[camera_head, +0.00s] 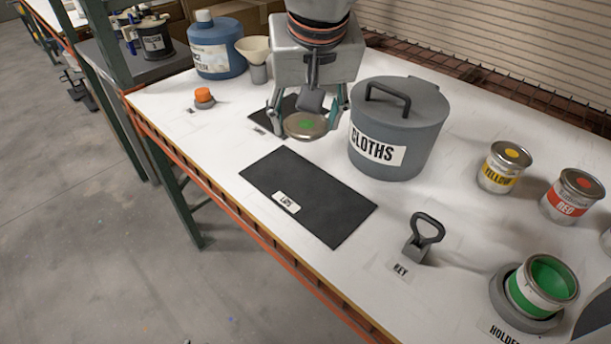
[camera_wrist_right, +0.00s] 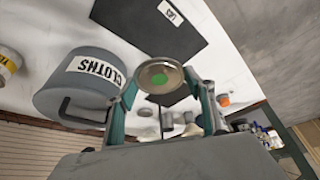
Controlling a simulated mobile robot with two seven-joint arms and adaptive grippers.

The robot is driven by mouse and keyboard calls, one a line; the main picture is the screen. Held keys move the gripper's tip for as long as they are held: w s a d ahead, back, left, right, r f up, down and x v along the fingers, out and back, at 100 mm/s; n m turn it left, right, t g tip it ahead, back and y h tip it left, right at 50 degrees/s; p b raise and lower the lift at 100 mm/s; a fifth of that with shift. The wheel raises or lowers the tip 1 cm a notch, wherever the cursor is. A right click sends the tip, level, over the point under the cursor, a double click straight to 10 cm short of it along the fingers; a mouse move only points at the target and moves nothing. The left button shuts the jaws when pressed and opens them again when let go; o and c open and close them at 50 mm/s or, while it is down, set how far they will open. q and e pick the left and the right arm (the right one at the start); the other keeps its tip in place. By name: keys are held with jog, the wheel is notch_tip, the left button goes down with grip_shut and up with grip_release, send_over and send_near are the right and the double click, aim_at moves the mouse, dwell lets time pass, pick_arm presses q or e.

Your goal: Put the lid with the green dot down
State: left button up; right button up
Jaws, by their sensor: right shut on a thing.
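The lid with the green dot (camera_head: 304,126) is a round metal disc held flat above the table. It also shows in the right wrist view (camera_wrist_right: 159,76). My right gripper (camera_head: 309,118) is shut on the lid, with a finger at each side. In the head view the lid is behind the large dark mat labelled LIDS (camera_head: 318,202) and left of the CLOTHS bin. The mat's visible surface is bare. An open can of green paint (camera_head: 549,282) sits tilted in the grey holder (camera_head: 507,298). My left gripper is not in view.
The grey CLOTHS bin (camera_head: 416,139) stands close to the right gripper. A second dark mat (camera_head: 262,118) lies partly behind the gripper. A key (camera_head: 424,238), yellow can (camera_head: 502,170) and red can (camera_head: 572,196) stand to the right. A blue jug (camera_head: 216,52) stands at back left.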

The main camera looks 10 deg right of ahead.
jog(key=b, duration=0.1)
send_over(305, 183)
jog(key=s, duration=0.2)
jog(key=f, duration=0.8)
jog(key=shift+w, duration=0.25)
jog(key=shift+f, duration=0.75)
notch_tip(305, 183, down, 4)
jog(key=shift+w+r+b, duration=0.1)
jog(key=shift+b, duration=0.3)
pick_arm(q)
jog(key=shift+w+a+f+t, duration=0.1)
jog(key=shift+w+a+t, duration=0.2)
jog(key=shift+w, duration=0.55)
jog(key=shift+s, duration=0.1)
pick_arm(e)
jog(key=o, duration=0.7)
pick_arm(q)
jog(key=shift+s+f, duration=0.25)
